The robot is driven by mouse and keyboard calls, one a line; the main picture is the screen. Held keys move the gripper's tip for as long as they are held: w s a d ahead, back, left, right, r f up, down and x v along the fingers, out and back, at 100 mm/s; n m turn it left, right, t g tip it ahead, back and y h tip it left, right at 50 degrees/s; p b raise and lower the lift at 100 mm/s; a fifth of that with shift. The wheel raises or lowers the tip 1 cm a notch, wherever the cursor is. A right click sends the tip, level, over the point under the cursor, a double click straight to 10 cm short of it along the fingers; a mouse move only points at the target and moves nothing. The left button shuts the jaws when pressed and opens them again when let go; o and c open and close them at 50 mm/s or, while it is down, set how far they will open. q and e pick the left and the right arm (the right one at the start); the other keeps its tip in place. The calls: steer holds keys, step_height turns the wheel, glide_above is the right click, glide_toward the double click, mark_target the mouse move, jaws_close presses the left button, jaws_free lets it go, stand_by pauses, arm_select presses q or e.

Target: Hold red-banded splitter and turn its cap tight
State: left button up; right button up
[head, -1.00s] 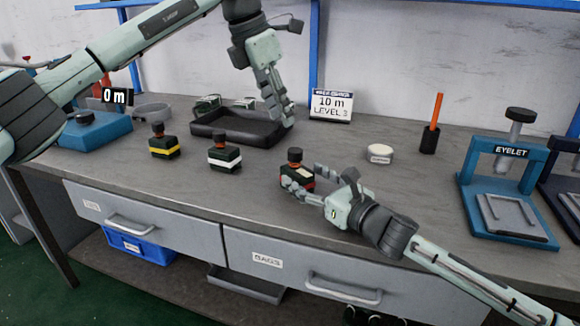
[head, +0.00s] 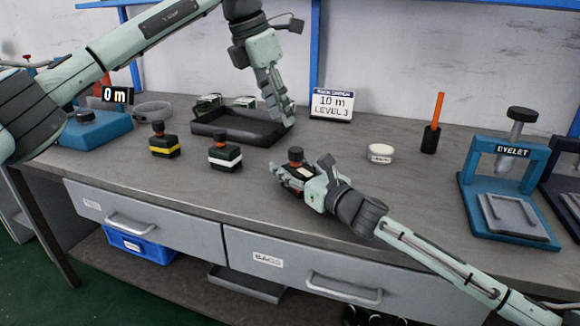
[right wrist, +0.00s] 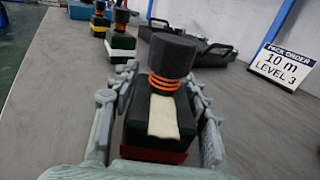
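The red-banded splitter is a dark box with a black cap (head: 295,154); most of its body is hidden behind my right gripper (head: 288,180) in the head view. In the right wrist view the splitter (right wrist: 185,112) stands upright between the fingers of my right gripper (right wrist: 157,100). It has a pale strip, a red band low down and orange rings under its cap (right wrist: 173,52). The fingers lie on both sides of the body, with narrow gaps apparent, so the gripper looks open. My left gripper (head: 284,108) points down over the black tray's right end; its finger gap is unclear.
Yellow-banded (head: 164,142) and white-banded (head: 224,153) splitters stand left on the bench. The black tray (head: 205,127) is behind them. A white round tub (head: 380,154), an orange rod in a black holder (head: 431,138) and a blue eyelet press (head: 480,205) stand right. The bench between is clear.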

arm_select(q)
steer(key=shift+o, duration=0.3)
arm_select(e)
steer(key=c, duration=0.7)
arm_select(q)
steer(key=shift+o, duration=1.1)
steer(key=shift+f, duration=0.1)
arm_select(e)
steer(key=shift+o, duration=0.2)
arm_select(q)
steer(key=shift+o, duration=0.6)
steer(key=shift+s+d+f+h, duration=0.1)
steer(key=shift+d+f+h, duration=0.15)
steer(key=shift+f+h, duration=0.05)
steer(key=t+h, duration=0.6)
steer(key=h, duration=0.6)
glide_toward(289, 156)
steer(key=shift+d+r+m, duration=0.2)
steer(key=shift+d+m, duration=0.2)
steer(key=shift+d, duration=0.05)
steer(key=shift+s+a+f+t, duration=0.2)
steer(key=shift+a+f+t, duration=0.1)
steer(key=shift+t, duration=0.1)
steer(key=x, duration=1.1)
steer(key=shift+w+d+f, duration=0.1)
steer(key=shift+w+d, duration=0.15)
steer(key=shift+d, duration=0.1)
steer(key=shift+c, duration=0.3)
